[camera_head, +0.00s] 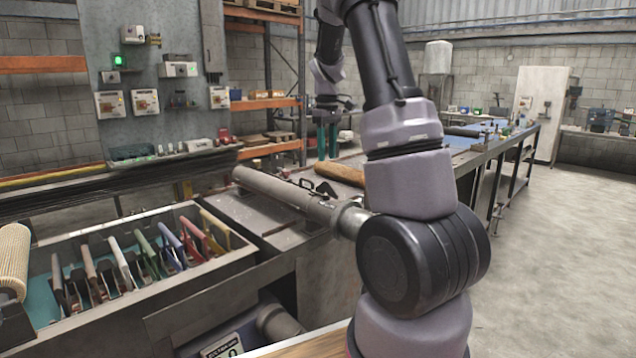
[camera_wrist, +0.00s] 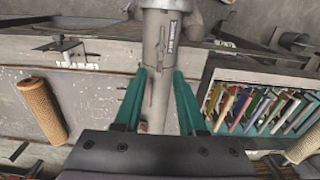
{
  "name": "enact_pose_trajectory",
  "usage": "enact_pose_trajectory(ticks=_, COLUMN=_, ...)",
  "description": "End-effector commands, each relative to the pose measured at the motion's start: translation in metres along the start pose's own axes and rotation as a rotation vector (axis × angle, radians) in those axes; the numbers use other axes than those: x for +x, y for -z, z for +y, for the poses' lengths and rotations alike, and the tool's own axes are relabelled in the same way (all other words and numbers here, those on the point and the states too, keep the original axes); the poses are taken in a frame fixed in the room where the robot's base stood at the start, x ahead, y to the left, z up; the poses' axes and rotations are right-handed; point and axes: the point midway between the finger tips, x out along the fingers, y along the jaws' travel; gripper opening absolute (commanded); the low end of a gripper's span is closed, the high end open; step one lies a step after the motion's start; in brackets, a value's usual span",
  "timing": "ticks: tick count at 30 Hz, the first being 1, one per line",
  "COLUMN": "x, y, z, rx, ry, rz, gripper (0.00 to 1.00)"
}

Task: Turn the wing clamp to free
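My gripper (camera_wrist: 160,72) has two green fingers, parted with nothing held between them. It also shows in the head view (camera_head: 327,140), pointing down above the bench. In the wrist view the grey tube (camera_wrist: 157,50) runs below and between the fingers. A small dark wing-shaped part (camera_wrist: 62,44), which looks like the wing clamp, sits on a bracket left of the tube, apart from my gripper. In the head view a dark part (camera_head: 308,185) stands just behind the tube, likely the same one. I cannot tell how far it is turned.
A brown mesh roll (camera_wrist: 42,108) lies on the bench, left of the fingers. A crate (camera_wrist: 212,72) of coloured upright pieces stands at the right. The tube has a thicker fitting (camera_head: 350,218) at its near end. My arm covers part of the bench in the head view.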

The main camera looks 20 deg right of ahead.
Motion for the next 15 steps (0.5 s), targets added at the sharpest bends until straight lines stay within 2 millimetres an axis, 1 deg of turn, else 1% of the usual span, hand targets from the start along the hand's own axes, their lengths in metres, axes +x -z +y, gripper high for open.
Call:
enact_pose_trajectory(ticks=5, x=0.024, y=-0.001, z=-0.001, rx=-0.001, ry=0.002, rz=-0.004, gripper=0.4)
enact_pose_trajectory(ticks=12, x=0.07, y=-0.001, z=0.0, rx=0.001, ry=0.002, rz=-0.004, gripper=0.4)
enact_pose_trajectory(ticks=15, x=0.085, y=-0.001, z=0.0, rx=0.002, ry=0.001, rz=-0.003, gripper=0.4)
